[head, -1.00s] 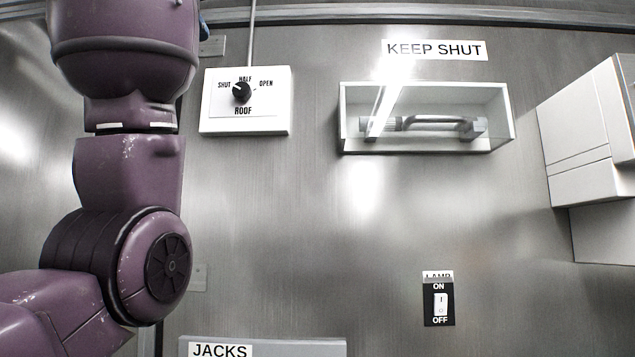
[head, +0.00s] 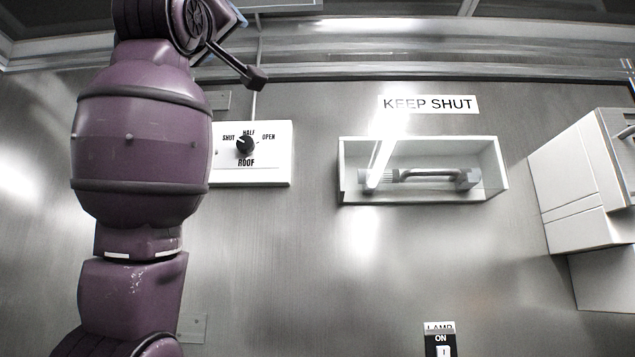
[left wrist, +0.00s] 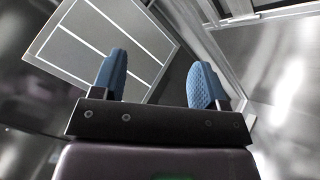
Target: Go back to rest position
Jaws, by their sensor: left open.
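My left arm rises along the left side of the head view. My left gripper (left wrist: 157,80) shows in the left wrist view with its two blue finger pads wide apart and nothing between them. In the head view its wrist end is at the top edge, above the roof control, and is partly cut off there. My right gripper is in neither view.
A white roof control box (head: 275,165) with a black knob (head: 244,145) is on the metal wall close to my left arm. A clear-fronted case with a handle (head: 425,175) sits under a KEEP SHUT label (head: 428,104). A lamp switch (head: 440,345) is cut off below. White cabinets (head: 575,190) stand at right.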

